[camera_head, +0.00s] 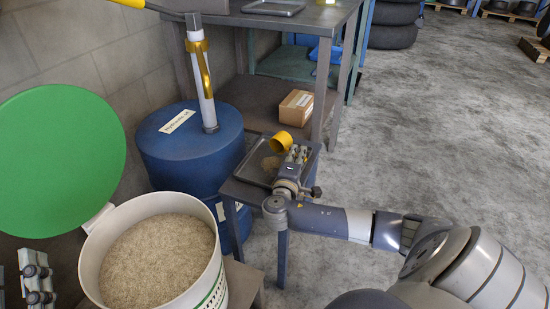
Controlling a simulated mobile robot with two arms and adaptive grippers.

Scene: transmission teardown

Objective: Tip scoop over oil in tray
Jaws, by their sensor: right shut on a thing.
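The yellow scoop (280,142) is held by my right gripper (293,153), which is shut on it. The scoop is tilted and sits over the dark tray (246,174), near the tray's far right part. A brownish patch (270,163) shows on the tray floor, left of the gripper; I cannot tell whether it is bare oil or oil with granules on it. My gripper and wrist hide the right part of the tray. My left gripper (38,284) is at the lower left edge, away from the tray; its finger opening is unclear.
The tray rests on a small grey table. A white bucket (93,262) of pale granules stands in front left, beside a green round lid (62,160). A blue drum (165,155) with a pump is behind. A shelf holds a cardboard box (296,108). The floor to the right is open.

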